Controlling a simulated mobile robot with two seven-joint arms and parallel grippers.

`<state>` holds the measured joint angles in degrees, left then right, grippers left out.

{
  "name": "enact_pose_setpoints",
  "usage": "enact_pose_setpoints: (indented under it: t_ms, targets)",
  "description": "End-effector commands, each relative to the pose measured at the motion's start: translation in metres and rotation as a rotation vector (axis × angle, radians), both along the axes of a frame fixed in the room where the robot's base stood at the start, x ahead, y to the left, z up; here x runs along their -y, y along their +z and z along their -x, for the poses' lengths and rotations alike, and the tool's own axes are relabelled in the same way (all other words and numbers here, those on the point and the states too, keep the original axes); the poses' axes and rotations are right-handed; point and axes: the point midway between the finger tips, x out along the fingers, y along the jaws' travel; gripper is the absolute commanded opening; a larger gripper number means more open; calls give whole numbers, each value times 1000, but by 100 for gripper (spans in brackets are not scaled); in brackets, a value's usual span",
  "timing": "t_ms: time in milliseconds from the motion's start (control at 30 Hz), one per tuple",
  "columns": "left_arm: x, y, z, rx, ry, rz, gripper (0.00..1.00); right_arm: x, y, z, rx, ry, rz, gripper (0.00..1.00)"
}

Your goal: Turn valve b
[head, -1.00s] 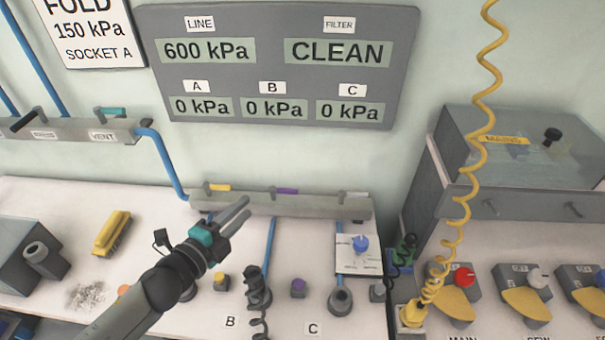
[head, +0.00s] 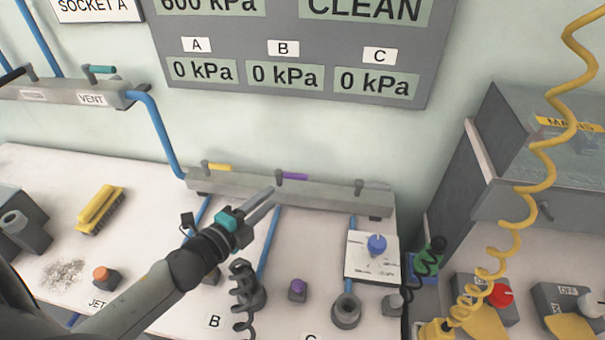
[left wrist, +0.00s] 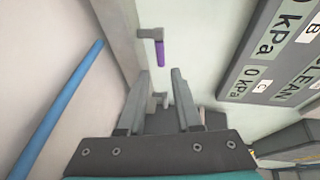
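Valve b seems to be the middle valve on the grey manifold (head: 325,195), the one with a purple handle (head: 293,176). The handle points sideways to the right along the manifold in the head view. The purple handle (left wrist: 160,54) also shows in the left wrist view, ahead of the fingertips. My left gripper (head: 265,201) is just short of the manifold, to the lower left of the purple handle. Its fingers (left wrist: 159,85) are apart with nothing between them. My right gripper is not in view.
A yellow-handled valve (head: 219,167) and a pale-handled valve (head: 370,186) flank the purple one. Blue hoses (head: 269,245) run below the manifold. The panel (head: 290,50) above reads 0 kPa for A, B and C. A coiled yellow hose (head: 540,175) hangs at right.

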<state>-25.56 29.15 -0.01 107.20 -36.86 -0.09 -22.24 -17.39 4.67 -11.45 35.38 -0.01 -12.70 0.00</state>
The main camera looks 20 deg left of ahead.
Motion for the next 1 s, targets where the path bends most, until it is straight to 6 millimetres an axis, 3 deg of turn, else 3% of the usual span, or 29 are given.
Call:
enact_pose_setpoints:
  t_ms: [1000]
  targets:
    - [19, -24, -129, 0, 1, 0, 33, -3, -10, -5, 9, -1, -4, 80]
